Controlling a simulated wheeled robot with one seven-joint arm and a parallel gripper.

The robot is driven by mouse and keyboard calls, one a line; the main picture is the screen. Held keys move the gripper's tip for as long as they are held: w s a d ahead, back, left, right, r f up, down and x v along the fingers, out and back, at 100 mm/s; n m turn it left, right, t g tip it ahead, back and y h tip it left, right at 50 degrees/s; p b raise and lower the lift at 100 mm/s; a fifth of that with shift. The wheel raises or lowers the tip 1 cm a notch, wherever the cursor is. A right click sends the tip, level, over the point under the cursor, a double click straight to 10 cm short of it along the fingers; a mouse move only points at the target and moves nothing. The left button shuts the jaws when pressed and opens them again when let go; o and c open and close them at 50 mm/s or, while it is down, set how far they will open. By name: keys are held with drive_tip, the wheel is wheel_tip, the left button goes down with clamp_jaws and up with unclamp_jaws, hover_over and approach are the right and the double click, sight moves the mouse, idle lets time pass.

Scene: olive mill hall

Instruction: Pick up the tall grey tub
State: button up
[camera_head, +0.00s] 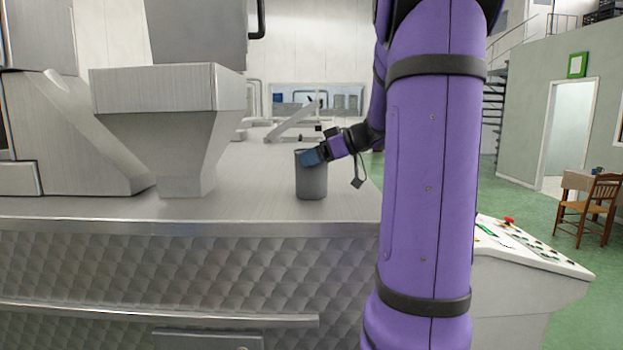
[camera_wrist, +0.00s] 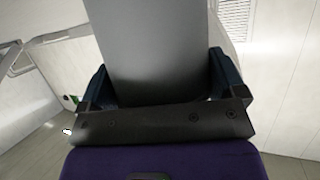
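The tall grey tub (camera_head: 312,178) stands upright on the metal top, near its front right edge. My gripper (camera_head: 313,155) is at the tub's upper part, reaching in from the right. In the wrist view the tub (camera_wrist: 155,50) fills most of the space between my two blue fingers (camera_wrist: 160,82), one on each side of it. The fingers are wide apart and close along the tub's sides. I cannot tell whether they press on it or only stand around it. Part of the tub's upper right is hidden behind a finger in the head view.
A metal hopper (camera_head: 175,110) stands to the left of the tub, with a clear gap between. A grey angled bar mechanism (camera_head: 292,122) lies behind on the metal top (camera_head: 250,205). A white control panel (camera_head: 525,250) is at right. A wooden chair (camera_head: 597,205) stands further right.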

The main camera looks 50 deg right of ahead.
drive_tip(key=c, duration=1)
drive_tip(key=shift+r, duration=0.1)
wheel_tip(320, 180, up, 28)
